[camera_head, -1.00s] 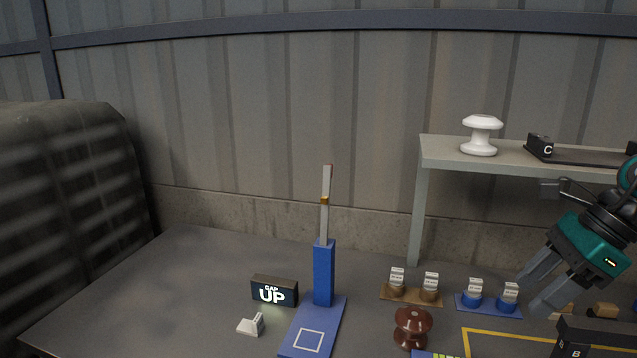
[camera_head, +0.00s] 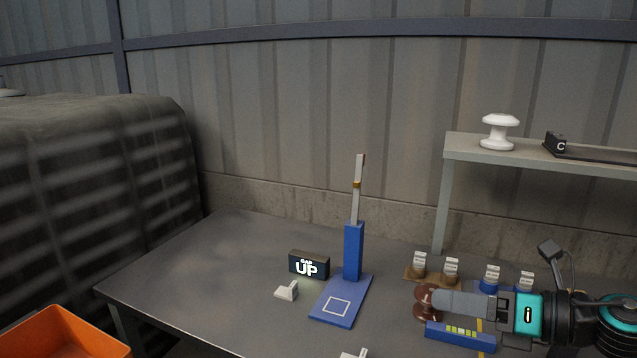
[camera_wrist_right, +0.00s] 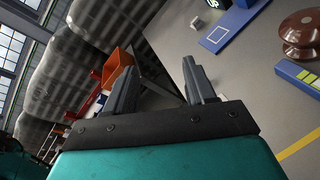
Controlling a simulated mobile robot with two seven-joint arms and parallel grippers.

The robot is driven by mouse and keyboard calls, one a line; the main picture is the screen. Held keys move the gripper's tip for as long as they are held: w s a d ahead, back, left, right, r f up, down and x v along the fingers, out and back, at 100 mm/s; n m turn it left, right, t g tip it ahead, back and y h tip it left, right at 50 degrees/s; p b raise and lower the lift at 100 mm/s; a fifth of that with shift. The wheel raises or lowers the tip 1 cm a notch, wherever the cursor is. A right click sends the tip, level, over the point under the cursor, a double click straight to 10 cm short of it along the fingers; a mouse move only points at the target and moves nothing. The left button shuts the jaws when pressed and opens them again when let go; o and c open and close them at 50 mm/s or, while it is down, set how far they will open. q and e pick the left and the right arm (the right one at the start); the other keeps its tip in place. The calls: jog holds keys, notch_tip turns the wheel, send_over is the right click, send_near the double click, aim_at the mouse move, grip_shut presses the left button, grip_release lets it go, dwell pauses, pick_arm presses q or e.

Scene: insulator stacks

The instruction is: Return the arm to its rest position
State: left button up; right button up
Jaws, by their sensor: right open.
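My right gripper (camera_head: 440,302) reaches in from the right over the table in the head view. In the right wrist view its two fingers (camera_wrist_right: 157,85) stand apart with nothing between them. In the head view the fingers overlap part of a brown insulator (camera_head: 424,300). The brown insulator also shows in the right wrist view (camera_wrist_right: 302,30), to the right of the fingers and clear of them. My left gripper is not in view.
A blue bar (camera_head: 460,337) lies near my right gripper. A shelf (camera_head: 470,150) holds a white insulator (camera_head: 499,131). An orange bin (camera_head: 65,335) is at lower left.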

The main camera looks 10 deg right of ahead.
jog(key=s+f+m+t+h, duration=0.1)
jog(key=f+m+h, duration=0.3)
jog(key=m, duration=0.5)
jog(key=s+d+f+m+t+h, duration=0.1)
jog(key=f+m+h, duration=0.25)
jog(key=m, duration=0.55)
jog(key=s+f+m+t+h, duration=0.15)
jog(key=f+m+h, duration=0.3)
jog(key=m, duration=0.45)
jog(key=s+a+f+m+g, duration=0.3)
jog(key=s+f+m+g, duration=0.2)
jog(key=s, duration=0.4)
jog(key=s+a+f+m+g, duration=0.2)
jog(key=s+f+m+g, duration=0.25)
jog(key=s, duration=0.45)
jog(key=w+a+f+t+y+p, duration=0.1)
jog(key=w+a+f+t+y, duration=0.1)
jog(key=w+f+t, duration=0.4)
jog(key=shift+w+a+f+t, duration=0.35)
jog(key=shift+w+f, duration=0.35)
jog(key=shift+w, duration=0.2)
